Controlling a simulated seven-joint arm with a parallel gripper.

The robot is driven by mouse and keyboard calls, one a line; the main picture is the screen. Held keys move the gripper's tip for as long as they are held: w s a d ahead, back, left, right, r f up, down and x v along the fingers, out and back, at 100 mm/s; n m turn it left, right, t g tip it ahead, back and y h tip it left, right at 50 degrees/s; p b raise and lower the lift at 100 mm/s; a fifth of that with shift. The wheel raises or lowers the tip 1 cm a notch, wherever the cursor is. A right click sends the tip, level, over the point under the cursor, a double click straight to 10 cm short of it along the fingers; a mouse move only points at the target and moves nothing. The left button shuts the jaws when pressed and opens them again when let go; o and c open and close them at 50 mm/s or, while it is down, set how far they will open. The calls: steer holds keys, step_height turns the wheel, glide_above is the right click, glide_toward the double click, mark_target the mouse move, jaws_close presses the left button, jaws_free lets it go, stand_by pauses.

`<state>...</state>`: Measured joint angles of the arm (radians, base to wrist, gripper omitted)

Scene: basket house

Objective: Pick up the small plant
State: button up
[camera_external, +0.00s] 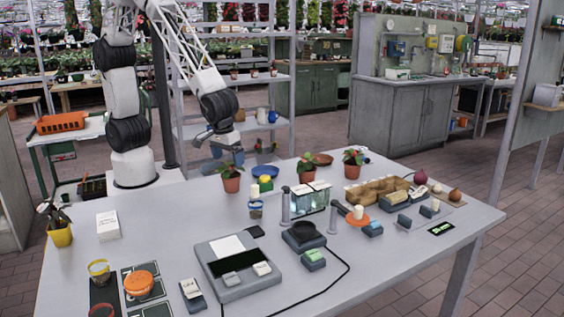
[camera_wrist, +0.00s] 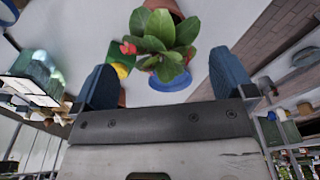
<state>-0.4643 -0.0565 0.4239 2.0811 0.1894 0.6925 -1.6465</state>
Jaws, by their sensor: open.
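The left plant (camera_external: 231,182) has green leaves in a terracotta pot; the middle plant (camera_external: 306,174) and the right plant (camera_external: 353,168) stand farther right. My gripper (camera_external: 222,155) is open, just above and behind the left plant. In the wrist view a leafy plant (camera_wrist: 160,35) with a red flower shows ahead of and between the spread fingers of my gripper (camera_wrist: 160,64). Its pot (camera_wrist: 168,7) is partly cut off at the top edge. I cannot tell whether the fingers touch any leaves.
A blue dish (camera_external: 265,171) lies right of the left plant, and a small cup (camera_external: 256,209) stands in front. The surface left of the plant is mostly free.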

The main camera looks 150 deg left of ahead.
mark_target(231, 175)
steer(key=shift+a+f, duration=0.15)
steer(key=shift+f, duration=0.95)
steer(key=shift+s+a+f, duration=0.1)
steer(key=shift+a+f, duration=0.05)
steer(key=shift+f, duration=1.15)
steer(key=shift+s+a+f, duration=0.1)
steer(key=shift+a+f, duration=0.05)
steer(key=shift+f, duration=1.15)
steer(key=shift+c, duration=0.3)
steer(key=c, duration=0.9)
steer(key=shift+r, duration=0.25)
steer(key=shift+c, duration=0.2)
